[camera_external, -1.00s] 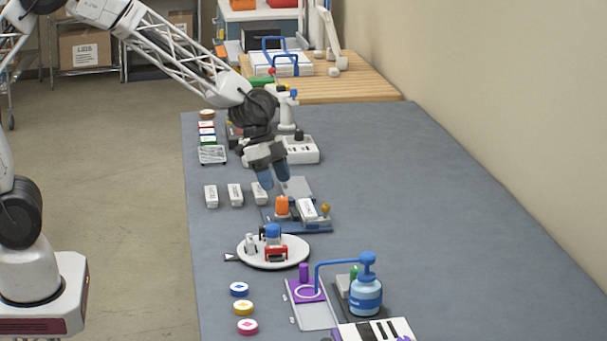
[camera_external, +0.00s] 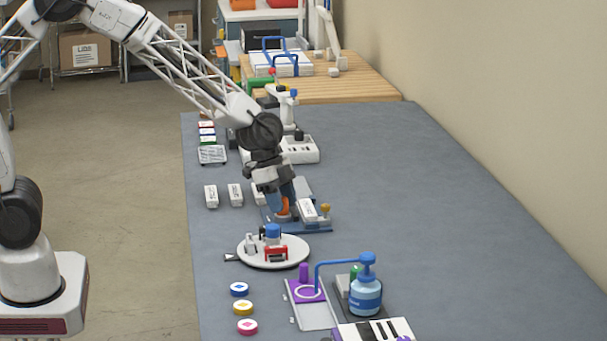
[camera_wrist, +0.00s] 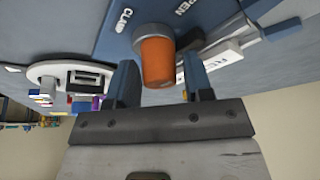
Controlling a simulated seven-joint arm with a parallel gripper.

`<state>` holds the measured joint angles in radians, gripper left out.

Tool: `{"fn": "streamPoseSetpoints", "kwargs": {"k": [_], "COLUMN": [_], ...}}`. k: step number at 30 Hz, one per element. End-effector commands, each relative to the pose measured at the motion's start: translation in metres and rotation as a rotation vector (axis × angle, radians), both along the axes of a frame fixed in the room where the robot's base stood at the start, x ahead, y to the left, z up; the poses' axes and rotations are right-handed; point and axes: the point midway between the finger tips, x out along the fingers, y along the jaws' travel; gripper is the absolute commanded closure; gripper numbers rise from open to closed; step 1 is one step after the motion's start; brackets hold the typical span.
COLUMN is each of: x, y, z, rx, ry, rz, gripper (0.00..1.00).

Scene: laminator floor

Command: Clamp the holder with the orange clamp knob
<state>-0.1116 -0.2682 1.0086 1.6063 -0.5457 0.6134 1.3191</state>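The orange clamp knob (camera_wrist: 157,62) stands on a blue base plate (camera_wrist: 95,30) with "CLA…" and "…PEN" lettering beside it in the wrist view. In the external view the knob (camera_external: 284,211) is partly hidden by my gripper (camera_external: 283,203). My gripper (camera_wrist: 159,72) is open, with its two blue fingers on either side of the knob and a visible gap at each side in the wrist view. A white labelled block (camera_external: 308,210), apparently in the holder, lies on the blue plate (camera_external: 318,230) just right of the knob.
A round white plate (camera_external: 300,256) with small parts sits in front of the fixture. A blue pump bottle (camera_external: 366,297) and a purple fixture (camera_external: 306,291) stand nearer the camera. White blocks (camera_external: 211,196) lie to the left. The table's right side is clear.

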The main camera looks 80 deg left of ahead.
Motion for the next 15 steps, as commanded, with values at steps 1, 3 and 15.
{"fn": "streamPoseSetpoints", "kwargs": {"k": [1,3,15], "x": [0.0,0.0,-0.0002], "y": [0.0,0.0,0.0], "z": [0.0,0.0,-0.0002], "rx": [0.0,0.0,-0.001], "ry": [0.0,0.0,0.001], "rz": [0.0,0.0,0.018], "gripper": [0.61,0.72,0.9]}}
